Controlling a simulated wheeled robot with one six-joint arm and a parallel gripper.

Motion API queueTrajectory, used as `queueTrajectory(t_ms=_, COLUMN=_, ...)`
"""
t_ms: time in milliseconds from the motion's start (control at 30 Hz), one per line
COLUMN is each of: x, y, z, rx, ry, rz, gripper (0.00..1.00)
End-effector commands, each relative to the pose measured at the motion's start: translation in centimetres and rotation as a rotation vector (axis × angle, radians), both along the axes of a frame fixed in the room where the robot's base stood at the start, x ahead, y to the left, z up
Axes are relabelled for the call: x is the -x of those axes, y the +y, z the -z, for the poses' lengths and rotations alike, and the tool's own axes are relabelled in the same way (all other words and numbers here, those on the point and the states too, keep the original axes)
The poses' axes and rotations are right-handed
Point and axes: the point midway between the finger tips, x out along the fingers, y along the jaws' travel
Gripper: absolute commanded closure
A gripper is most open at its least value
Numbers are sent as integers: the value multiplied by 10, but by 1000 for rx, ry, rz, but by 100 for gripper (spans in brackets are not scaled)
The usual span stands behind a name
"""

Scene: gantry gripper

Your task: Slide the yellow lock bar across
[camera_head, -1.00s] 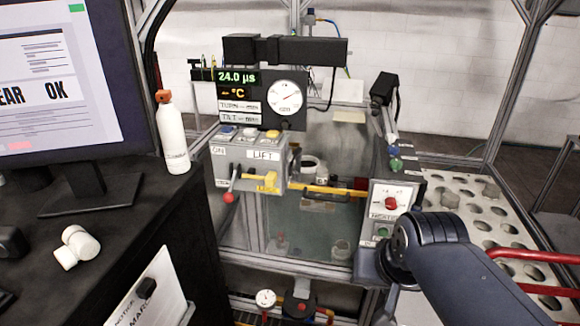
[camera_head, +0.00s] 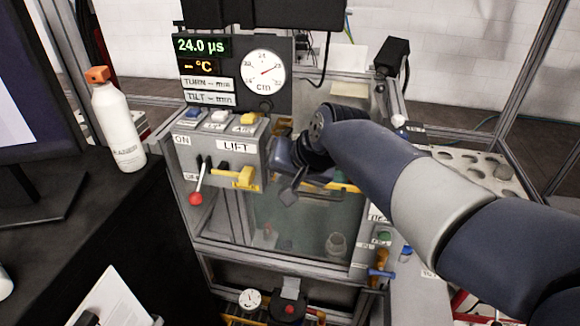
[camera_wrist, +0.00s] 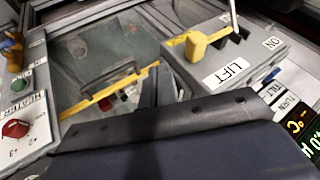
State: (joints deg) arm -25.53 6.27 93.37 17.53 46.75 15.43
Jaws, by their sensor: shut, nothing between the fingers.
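The yellow lock bar (camera_head: 238,176) sits on the front of the grey LIFT control box, below the LIFT label. Its chunky yellow handle shows in the wrist view (camera_wrist: 196,46), near the dark lever slot. My gripper (camera_head: 289,196) is shut and empty, in front of the glass tank, to the right of the lock bar and apart from it in the picture. In the wrist view its dark fingers (camera_wrist: 158,92) point toward the tank beside the LIFT box. The LOCK label cannot be read now.
A lever with a red knob (camera_head: 195,198) hangs left of the lock bar. A yellow rail (camera_wrist: 105,93) crosses the tank. Coloured buttons (camera_head: 220,117) top the LIFT box. A white bottle (camera_head: 118,125) stands on the black desk at left.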

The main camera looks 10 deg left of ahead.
Motion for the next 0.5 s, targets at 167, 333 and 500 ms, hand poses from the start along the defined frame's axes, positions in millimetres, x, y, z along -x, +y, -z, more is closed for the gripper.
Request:
queueTrajectory(t_ms=167, x=-15, y=16, z=29, rx=2, ry=4, rz=-1, gripper=100)
queueTrajectory(t_ms=333, x=-19, y=40, z=32, rx=0, ry=0, rz=-5, gripper=100)
queueTrajectory(t_ms=500, x=-20, y=55, z=33, rx=0, ry=-1, rz=-2, gripper=100)
